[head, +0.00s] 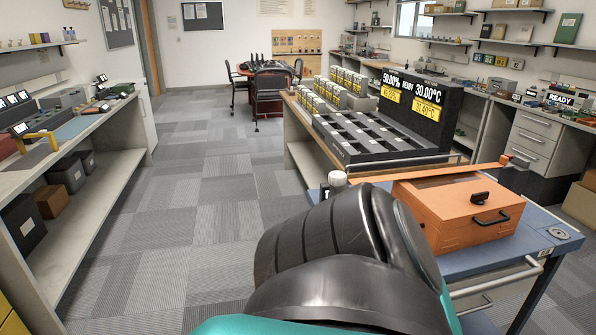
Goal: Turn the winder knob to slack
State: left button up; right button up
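I cannot pick out a winder knob with certainty, and no slack marking is readable. An orange box (447,217) with a black front handle sits on a blue-topped bench (548,226) at the lower right. A small black fitting (480,198) is on the box near its front edge, but I cannot tell what it is. A black and teal arm of mine fills the bottom middle and hides part of the bench and the box's left side. Neither of my grippers shows in the head view.
A black compartment rack (370,140) with lit displays (411,94) stands on the counter behind the bench. A long worktop (80,140) with devices runs along the left. Chairs surround a round table at the back. The grey carpet aisle (190,200) is clear.

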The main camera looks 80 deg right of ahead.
aim_at(336, 178)
jog(key=i+z, duration=0.25)
jog(key=z, duration=0.15)
jog(key=i+z, duration=0.55)
jog(key=z, duration=0.25)
